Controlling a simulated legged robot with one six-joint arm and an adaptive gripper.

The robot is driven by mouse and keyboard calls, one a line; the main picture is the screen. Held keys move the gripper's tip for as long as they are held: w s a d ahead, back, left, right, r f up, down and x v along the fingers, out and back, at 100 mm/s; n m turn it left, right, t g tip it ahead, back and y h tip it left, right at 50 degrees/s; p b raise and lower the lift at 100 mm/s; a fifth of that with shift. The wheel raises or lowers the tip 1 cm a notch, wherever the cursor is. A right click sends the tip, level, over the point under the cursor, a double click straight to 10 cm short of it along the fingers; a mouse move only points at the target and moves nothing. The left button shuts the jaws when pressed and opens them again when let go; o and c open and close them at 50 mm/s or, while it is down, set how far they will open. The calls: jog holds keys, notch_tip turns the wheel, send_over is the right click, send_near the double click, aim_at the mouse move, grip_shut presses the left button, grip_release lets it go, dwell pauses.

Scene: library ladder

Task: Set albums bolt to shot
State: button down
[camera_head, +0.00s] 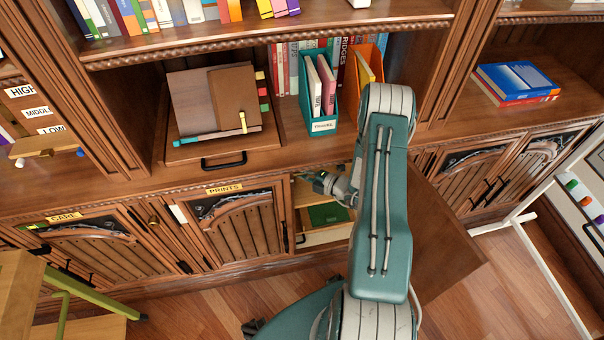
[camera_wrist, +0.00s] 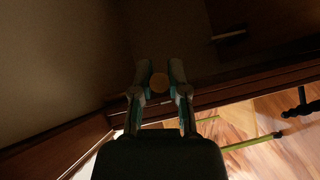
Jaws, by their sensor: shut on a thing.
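My gripper (camera_head: 322,182) reaches into the open cupboard (camera_head: 303,222) between the PRINTS door and my arm. In the wrist view my gripper (camera_wrist: 159,82) is shut on a small round tan knob (camera_wrist: 159,83), which shows between its two fingertips. The knob may belong to the albums bolt. The rest of the bolt is too dark to make out in the wrist view, and my gripper and arm hide that spot in the head view. No albums label can be read.
A plain brown door panel (camera_head: 447,238) stands swung out to the right of my arm. A green item (camera_head: 326,214) lies inside the cupboard. The PRINTS door (camera_head: 238,228) is closed on the left. A white frame (camera_head: 545,262) stands at the right, a green-legged stool (camera_head: 75,290) at the lower left.

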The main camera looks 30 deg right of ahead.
jog(key=c, duration=0.6)
grip_release()
jog(key=shift+r, duration=0.15)
jog(key=shift+c, duration=0.2)
jog(key=shift+d, duration=0.1)
jog(key=v, duration=1.2)
